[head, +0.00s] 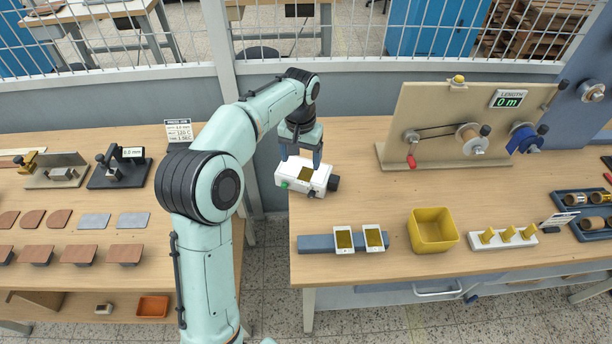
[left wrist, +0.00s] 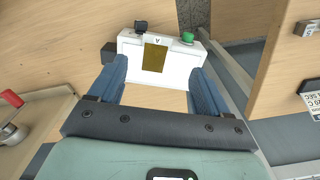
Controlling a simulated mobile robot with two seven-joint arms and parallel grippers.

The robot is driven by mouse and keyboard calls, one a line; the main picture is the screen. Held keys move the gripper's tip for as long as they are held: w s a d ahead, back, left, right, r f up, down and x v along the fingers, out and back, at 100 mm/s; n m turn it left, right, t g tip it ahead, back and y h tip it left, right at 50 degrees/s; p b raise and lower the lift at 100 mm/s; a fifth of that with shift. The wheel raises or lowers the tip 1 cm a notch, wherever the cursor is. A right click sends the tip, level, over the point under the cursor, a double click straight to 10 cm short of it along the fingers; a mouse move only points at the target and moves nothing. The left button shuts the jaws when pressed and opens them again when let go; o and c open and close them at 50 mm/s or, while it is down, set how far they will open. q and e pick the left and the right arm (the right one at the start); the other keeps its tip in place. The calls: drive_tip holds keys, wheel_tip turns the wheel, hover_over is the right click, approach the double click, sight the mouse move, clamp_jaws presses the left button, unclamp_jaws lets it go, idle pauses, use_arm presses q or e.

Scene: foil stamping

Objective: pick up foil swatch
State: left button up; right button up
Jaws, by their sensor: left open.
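A gold foil swatch (head: 305,175) lies on top of a white box-shaped device (head: 291,171) near the left edge of the right table. In the left wrist view the swatch (left wrist: 154,57) lies flat on the device (left wrist: 185,58), beside a letter A. My left gripper (head: 301,162) points down above the device, its fingers apart and empty. In the left wrist view its fingers (left wrist: 158,82) frame the swatch from both sides, with nothing between them. Whether the fingertips touch the device cannot be told. My right gripper is not in view.
Two white holders with gold squares (head: 344,239) stand on a blue-grey bar (head: 317,243) in front. A yellow bin (head: 431,232) and a stand with yellow pegs (head: 503,237) are to the right. A tall winding panel (head: 440,120) stands behind. A floor gap separates the left table (head: 85,225).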

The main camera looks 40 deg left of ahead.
sight(303, 180)
use_arm(q)
drive_tip(key=shift+w+f, duration=0.2)
drive_tip(key=shift+f, duration=0.6)
drive_tip(key=f, duration=0.4)
drive_tip(key=shift+s+d+f+b, duration=0.1)
drive_tip(key=shift+s+d+b, duration=0.15)
drive_tip(key=shift+d+b, duration=0.1)
drive_tip(key=shift+w+f, duration=0.1)
drive_tip(key=shift+f, duration=0.35)
drive_tip(key=shift+f, duration=0.1)
drive_tip(key=c, duration=1.2)
